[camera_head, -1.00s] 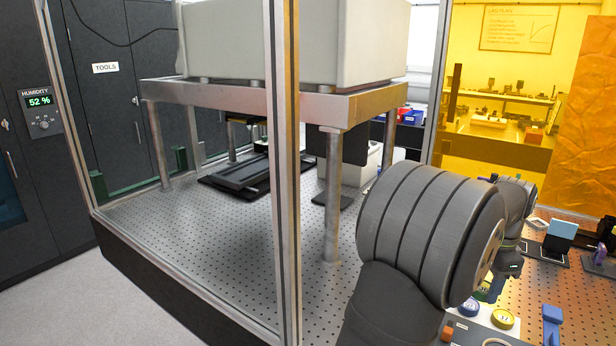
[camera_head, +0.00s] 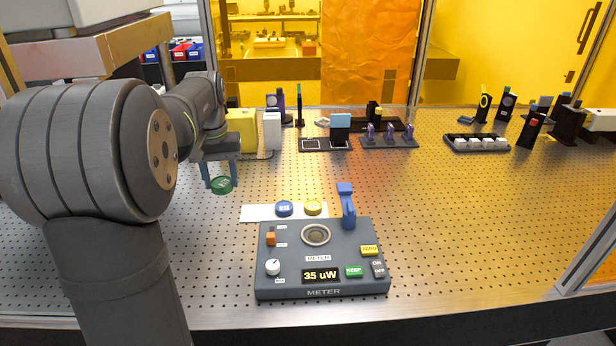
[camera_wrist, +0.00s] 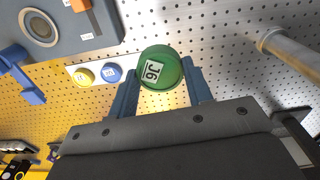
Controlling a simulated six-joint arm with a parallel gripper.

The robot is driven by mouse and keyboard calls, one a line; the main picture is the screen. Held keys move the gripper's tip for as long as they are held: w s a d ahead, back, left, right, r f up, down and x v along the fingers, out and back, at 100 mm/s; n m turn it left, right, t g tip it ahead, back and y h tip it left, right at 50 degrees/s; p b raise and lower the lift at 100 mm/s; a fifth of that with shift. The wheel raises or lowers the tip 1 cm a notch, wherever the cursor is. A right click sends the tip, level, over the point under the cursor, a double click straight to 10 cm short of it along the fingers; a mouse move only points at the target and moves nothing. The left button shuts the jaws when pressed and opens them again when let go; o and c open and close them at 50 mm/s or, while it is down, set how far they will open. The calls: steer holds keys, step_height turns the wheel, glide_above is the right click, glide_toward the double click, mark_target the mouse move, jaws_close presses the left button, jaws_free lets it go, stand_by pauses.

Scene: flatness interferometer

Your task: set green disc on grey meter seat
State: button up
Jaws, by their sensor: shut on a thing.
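The green disc (camera_head: 221,185) is held between the blue fingers of my gripper (camera_head: 220,178), above the perforated table and left of the meter. In the wrist view the green disc (camera_wrist: 160,68) has a white label, and my gripper (camera_wrist: 161,80) is shut on its sides. The grey meter (camera_head: 322,265) lies at the front of the table, its display reading 35 uW. Its round seat (camera_head: 316,235) with a pale ring is empty. The seat (camera_wrist: 40,28) also shows at upper left in the wrist view.
A blue disc (camera_head: 284,208) and a yellow disc (camera_head: 313,208) lie on a white strip (camera_head: 257,213) behind the meter. A blue upright handle (camera_head: 347,206) stands at the meter's back right. Several holders line the back. The table between is clear.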

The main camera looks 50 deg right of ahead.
steer(key=s+d+f+m, duration=0.2)
steer(key=s+d+m, duration=0.4)
steer(key=s+d, duration=1.4)
steer(key=s+d+f+m, duration=0.1)
steer(key=s+d+m, duration=0.25)
steer(key=s, duration=1.25)
steer(key=s+d+f+m, duration=0.1)
steer(key=s+d+m, duration=0.3)
steer(key=s, duration=1.2)
steer(key=n, duration=0.1)
glide_above(438, 239)
step_height(438, 239, down, 7)
steer(key=shift+f, duration=1.95)
steer(key=shift+f, duration=0.15)
steer(key=o, duration=1)
